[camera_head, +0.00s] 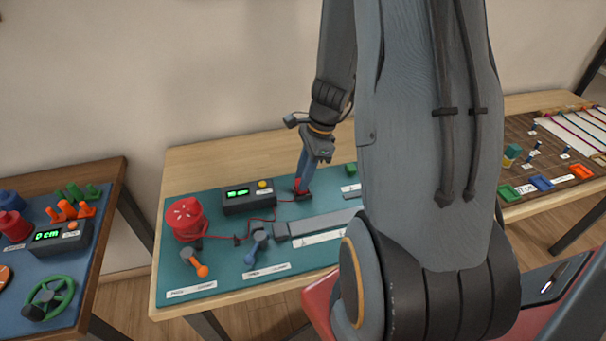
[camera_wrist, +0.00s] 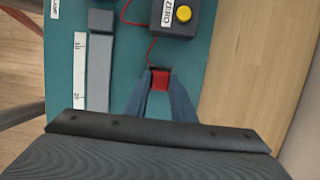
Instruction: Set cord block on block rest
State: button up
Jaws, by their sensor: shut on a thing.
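A small red cord block (camera_wrist: 160,80) sits between the fingertips of my gripper (camera_wrist: 159,83) in the wrist view; the gripper is shut on it. In the head view my gripper (camera_head: 301,189) points down at the back of the teal mat, with a bit of red showing at its tips. A thin red cord (camera_wrist: 150,50) runs from the block past the counter box. A dark piece shows close by the block; whether it is the block rest, and whether the block touches it, I cannot tell.
A black counter box (camera_head: 248,197) with a yellow button stands left of my gripper. A red spool (camera_head: 185,218), a grey bar (camera_head: 325,223) with a ruler strip, and orange and blue tools lie on the teal mat (camera_head: 222,270). My arm hides the mat's right part.

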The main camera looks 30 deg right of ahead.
jog(key=shift+f, duration=0.45)
jog(key=o, duration=1.1)
jog(key=shift+r, duration=0.1)
notch_tip(320, 180, up, 8)
jog(key=p, duration=0.7)
dwell(0.6)
